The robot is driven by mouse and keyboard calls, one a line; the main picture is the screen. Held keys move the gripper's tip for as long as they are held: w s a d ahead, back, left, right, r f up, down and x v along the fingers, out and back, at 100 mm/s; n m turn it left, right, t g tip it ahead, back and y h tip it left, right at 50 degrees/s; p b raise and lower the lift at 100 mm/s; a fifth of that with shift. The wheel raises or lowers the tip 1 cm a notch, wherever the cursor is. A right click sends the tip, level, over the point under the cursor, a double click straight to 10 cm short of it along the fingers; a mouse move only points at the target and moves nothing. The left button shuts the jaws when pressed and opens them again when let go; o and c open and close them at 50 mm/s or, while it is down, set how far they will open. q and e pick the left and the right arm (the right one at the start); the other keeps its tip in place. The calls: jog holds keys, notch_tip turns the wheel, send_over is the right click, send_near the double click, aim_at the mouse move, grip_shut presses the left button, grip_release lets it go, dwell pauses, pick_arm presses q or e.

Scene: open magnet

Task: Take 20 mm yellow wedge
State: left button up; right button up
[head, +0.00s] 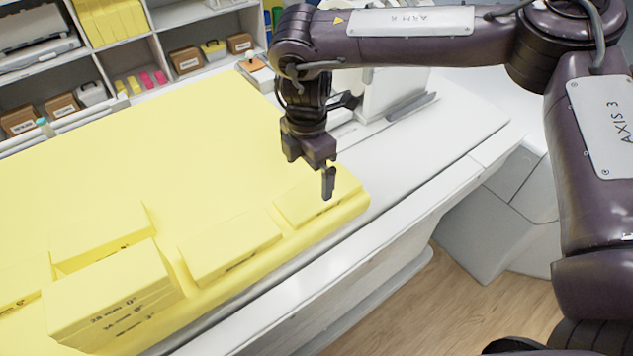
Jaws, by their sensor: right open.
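Several yellow wedges or blocks lie in a row along the near side of a large yellow surface (160,140). A low flat one (293,204) is at the right end, beside and below my right gripper (328,188). A second low one (230,247) lies left of it, then a tall block (105,290) with dark print on its front. Another block (100,238) stands behind the tall one. I cannot read which is the 20 mm wedge. My right gripper points down, open and empty; one finger shows clearly. My left gripper is out of view.
A white table edge (350,250) runs along the near side, with wooden floor (430,320) below. Shelves with labelled boxes (186,60) and yellow pads (108,20) stand at the back left. A grey tool-like item (411,105) lies on the white top behind my arm.

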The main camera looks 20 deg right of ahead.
aim_at(313, 195)
jog(key=f, duration=0.1)
jog(key=p, duration=0.1)
jog(key=f, duration=0.1)
jog(key=shift+s+d+f, duration=0.25)
jog(key=shift+s+f, duration=0.1)
jog(key=shift+s, duration=0.05)
jog(key=f, duration=0.1)
jog(key=f+p, duration=0.1)
jog(key=shift+w+d+f, duration=0.1)
jog(key=shift+w+f, duration=0.1)
jog(key=shift+f, duration=0.65)
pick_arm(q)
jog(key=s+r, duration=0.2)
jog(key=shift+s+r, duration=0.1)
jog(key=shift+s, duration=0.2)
pick_arm(e)
jog(key=c, duration=1)
